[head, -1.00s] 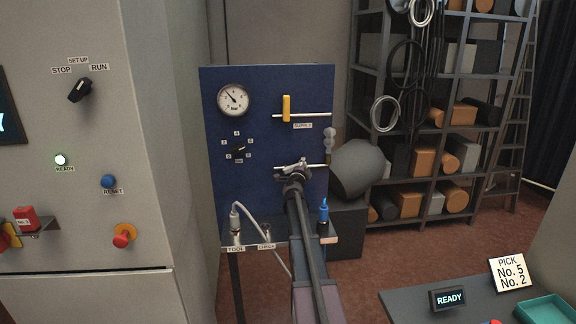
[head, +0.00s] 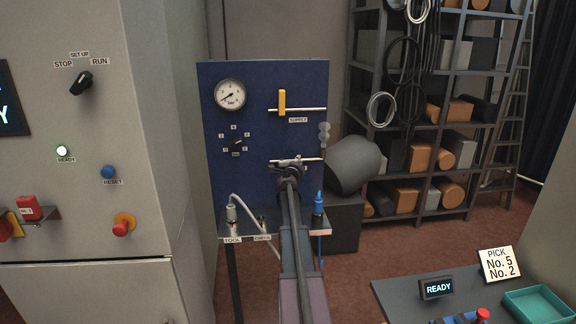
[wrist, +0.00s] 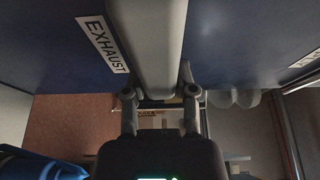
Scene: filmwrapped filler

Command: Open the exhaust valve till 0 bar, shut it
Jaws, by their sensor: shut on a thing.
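The exhaust valve (head: 297,160) sits on its horizontal pipe low on the blue panel. My gripper (head: 289,168) is at it and shut on its handle, which is largely hidden in the head view. The wrist view shows the EXHAUST label (wrist: 103,45) beside a thick grey bar (wrist: 158,40), with my fingers (wrist: 160,105) close by its lower end. The round pressure gauge (head: 230,94) is at the panel's upper left. Its needle points to the lower left, near the low end; the exact reading is too small to tell.
The yellow supply handle (head: 282,102) stands upright, across its pipe. A selector knob (head: 237,143) is below the gauge. A hose curves over the shelf (head: 275,228) at left, and a blue-topped fitting (head: 319,203) stands at right. A grey tank (head: 352,163) is right of the panel.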

